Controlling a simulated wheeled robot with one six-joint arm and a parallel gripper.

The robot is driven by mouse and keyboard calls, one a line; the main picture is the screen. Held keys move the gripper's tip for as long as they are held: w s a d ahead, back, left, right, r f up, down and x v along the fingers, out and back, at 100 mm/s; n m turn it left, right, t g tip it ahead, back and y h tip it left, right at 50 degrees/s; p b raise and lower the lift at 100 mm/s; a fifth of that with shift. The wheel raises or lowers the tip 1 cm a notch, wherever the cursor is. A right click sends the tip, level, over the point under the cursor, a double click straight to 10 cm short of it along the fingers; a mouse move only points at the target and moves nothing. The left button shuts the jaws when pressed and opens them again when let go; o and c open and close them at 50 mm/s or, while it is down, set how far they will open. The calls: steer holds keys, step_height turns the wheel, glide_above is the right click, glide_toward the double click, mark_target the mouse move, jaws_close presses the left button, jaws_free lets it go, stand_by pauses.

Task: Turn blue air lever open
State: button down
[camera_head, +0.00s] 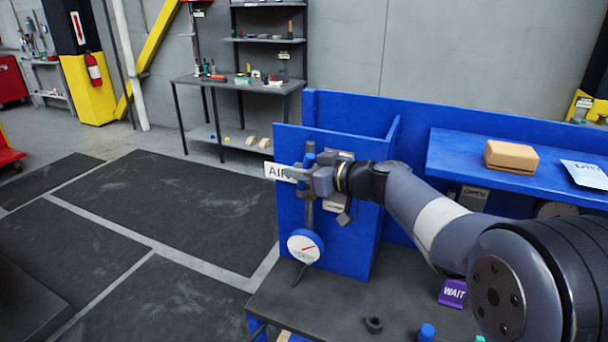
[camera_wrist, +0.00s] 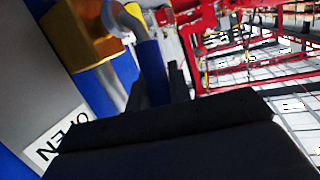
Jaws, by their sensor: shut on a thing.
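The blue air lever (camera_head: 310,154) shows at the upper end of the pipe assembly, mostly hidden behind my gripper (camera_head: 294,174) in the head view. In the wrist view the blue lever (camera_wrist: 152,72) stands between the fingers of my gripper (camera_wrist: 160,85), which is shut on it. Its lower part is hidden by the gripper body. A brass-coloured valve body (camera_wrist: 78,38) is beside the lever at upper left. A white "OPEN" label (camera_wrist: 62,140) lies at lower left in the wrist view. A white "AIR" sign (camera_head: 276,172) is partly covered by my gripper.
A round gauge with a blue rim (camera_head: 305,246) hangs below the gripper, in front of the blue panel (camera_head: 355,245). A dark table (camera_head: 330,310) holds a purple "WAIT" sign (camera_head: 452,293) and small parts. A blue shelf (camera_head: 460,160) with a tan block (camera_head: 511,156) is at right.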

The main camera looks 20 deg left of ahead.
steer(key=shift+a+h+p, duration=0.7)
steer(key=shift+h+p, duration=0.05)
steer(key=shift+h, duration=0.35)
steer(key=shift+f+g, duration=0.1)
steer(key=shift+g, duration=0.2)
steer(key=c, duration=1.3)
jaws_free()
steer(key=b+v, duration=0.3)
steer(key=v, duration=0.7)
steer(key=shift+s+d, duration=0.15)
steer(key=shift+d, duration=0.2)
